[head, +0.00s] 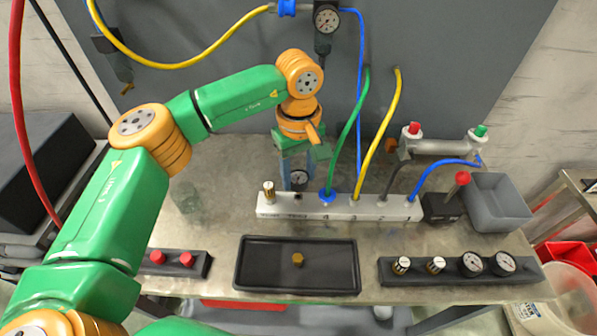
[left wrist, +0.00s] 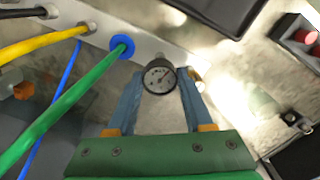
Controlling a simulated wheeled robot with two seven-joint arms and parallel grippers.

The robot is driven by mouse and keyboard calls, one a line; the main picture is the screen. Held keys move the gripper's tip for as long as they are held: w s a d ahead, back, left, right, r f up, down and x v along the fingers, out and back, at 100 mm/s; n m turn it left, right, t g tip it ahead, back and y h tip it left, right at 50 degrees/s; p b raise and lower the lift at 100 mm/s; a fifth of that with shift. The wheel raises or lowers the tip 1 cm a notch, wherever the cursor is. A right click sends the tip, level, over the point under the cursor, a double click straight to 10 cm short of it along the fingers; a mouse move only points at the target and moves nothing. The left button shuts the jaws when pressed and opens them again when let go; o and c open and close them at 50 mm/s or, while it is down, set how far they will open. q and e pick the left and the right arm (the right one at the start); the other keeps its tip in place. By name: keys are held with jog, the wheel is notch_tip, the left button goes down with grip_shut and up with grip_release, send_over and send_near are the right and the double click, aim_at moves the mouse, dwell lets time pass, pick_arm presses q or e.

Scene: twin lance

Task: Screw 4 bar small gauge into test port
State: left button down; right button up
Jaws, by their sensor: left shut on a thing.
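A small round gauge (head: 299,178) with a pale dial and dark rim is between the fingers of my left gripper (head: 298,172). It also shows in the left wrist view (left wrist: 159,76), dial toward the camera, with the left gripper's blue fingers on either side. The gripper is shut on it, at the back edge of the white manifold block (head: 390,210). A dark open port (head: 298,197) on the block's top lies just in front of the gauge. Whether the gauge's stem touches the port is hidden. My right gripper is not in view.
Left of the port stands a brass-and-white fitting (head: 269,191); right of it rise the green hose (head: 347,135) and yellow hose (head: 378,140). In front are a black tray (head: 255,286) and a dark rack (head: 450,278) with gauges and fittings. A grey bin (head: 500,215) stands at right.

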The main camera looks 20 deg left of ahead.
aim_at(299, 177)
pick_arm(q)
jog(key=shift+f+b, duration=0.95)
jog(key=shift+f, duration=0.35)
dwell(0.5)
jog(key=shift+c, duration=1.1)
grip_release()
jog(key=shift+r, duration=0.35)
notch_tip(299, 177, up, 7)
jog(key=shift+f+b, duration=0.2)
jog(key=shift+b, duration=0.3)
